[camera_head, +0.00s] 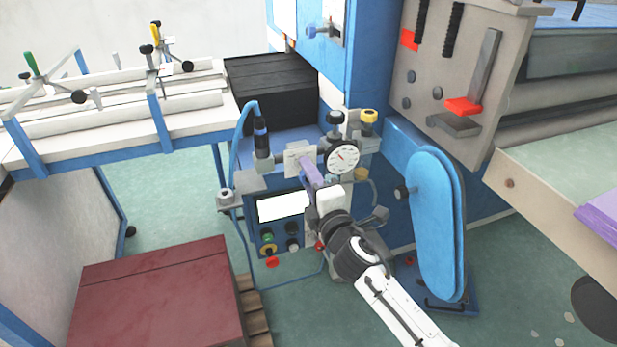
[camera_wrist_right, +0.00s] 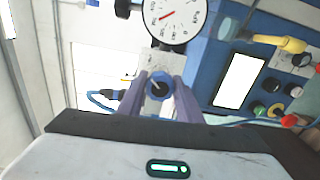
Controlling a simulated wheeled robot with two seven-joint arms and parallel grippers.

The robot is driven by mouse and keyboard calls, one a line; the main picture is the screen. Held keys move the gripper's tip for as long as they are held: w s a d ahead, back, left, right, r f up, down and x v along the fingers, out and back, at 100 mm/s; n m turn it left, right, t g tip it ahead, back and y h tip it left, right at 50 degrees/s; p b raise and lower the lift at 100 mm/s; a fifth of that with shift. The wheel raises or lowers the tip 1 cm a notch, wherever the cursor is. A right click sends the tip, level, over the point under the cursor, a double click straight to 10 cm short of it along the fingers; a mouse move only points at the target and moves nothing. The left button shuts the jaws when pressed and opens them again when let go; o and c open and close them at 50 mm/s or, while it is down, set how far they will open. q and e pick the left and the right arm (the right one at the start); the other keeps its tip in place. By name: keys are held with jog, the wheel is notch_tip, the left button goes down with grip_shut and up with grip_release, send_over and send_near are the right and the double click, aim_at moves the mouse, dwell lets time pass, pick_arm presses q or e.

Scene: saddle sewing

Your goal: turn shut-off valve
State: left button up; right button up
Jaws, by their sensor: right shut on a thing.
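The shut-off valve shows as a blue round knob (camera_wrist_right: 159,86) with a dark centre in the right wrist view. My right gripper (camera_wrist_right: 160,88) has a purple finger on each side of the knob and is shut on it. In the head view my right gripper (camera_head: 309,170) reaches the blue machine just left of the pressure gauge (camera_head: 342,157), and it hides the knob there. The white gauge with a red needle also shows in the right wrist view (camera_wrist_right: 176,16). My left gripper is not in view.
A control panel with a white screen (camera_head: 284,206) and coloured buttons (camera_head: 268,250) sits just below the gripper. A yellow-topped knob (camera_head: 368,117) stands right of the gauge. A blue padded arm (camera_head: 437,222) stands to the right and a dark red block (camera_head: 155,295) at lower left.

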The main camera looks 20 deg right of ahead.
jog(key=shift+m, duration=0.4)
jog(key=o, duration=1)
jog(key=shift+o, duration=0.2)
jog(key=shift+s, duration=0.15)
jog(key=s, duration=1)
jog(key=shift+d, duration=0.15)
jog(key=s+a+f+m+g+y+p, duration=0.1)
jog(key=s+a+f+m+g+y, duration=0.1)
jog(key=s+f+m+g, duration=0.7)
jog(key=s+a+f+m, duration=0.1)
jog(key=s+f+m, duration=0.6)
jog(key=s+f, duration=0.8)
jog(key=shift+s+f, duration=0.25)
jog(key=shift+s, duration=0.2)
